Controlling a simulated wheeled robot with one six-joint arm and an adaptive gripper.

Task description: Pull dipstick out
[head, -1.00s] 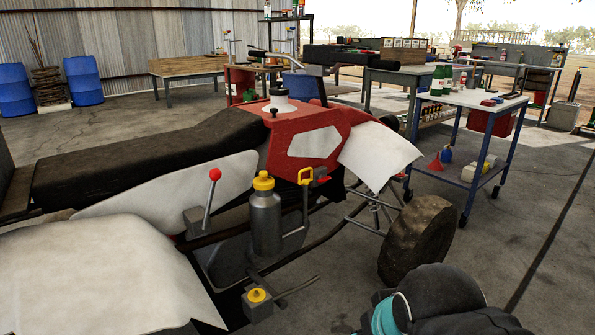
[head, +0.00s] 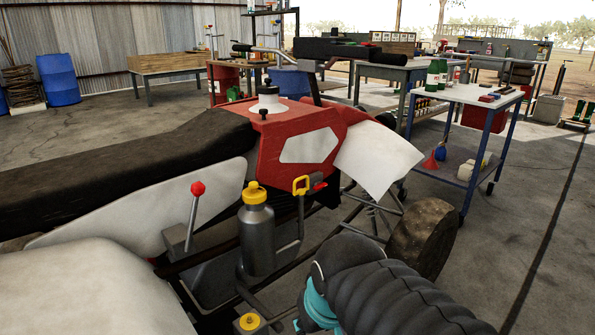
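A yellow loop handle (head: 301,185) stands on top of a thin dark upright tube beside the red quad bike (head: 290,150). It looks like the dipstick, seated in its tube. A small red part touches its right side. A grey bottle with a yellow cap (head: 256,228) stands just left of the tube. My arm, with a black ribbed sleeve and teal rings, shows at the lower right, below and right of the handle. My gripper's fingers are not in view.
A red-knobbed lever (head: 195,212) and a yellow-capped fitting (head: 250,322) lie near the bottle. The front wheel (head: 424,236) is right of the tube. A blue-legged cart (head: 465,95) with bottles stands behind. Concrete floor is clear at right.

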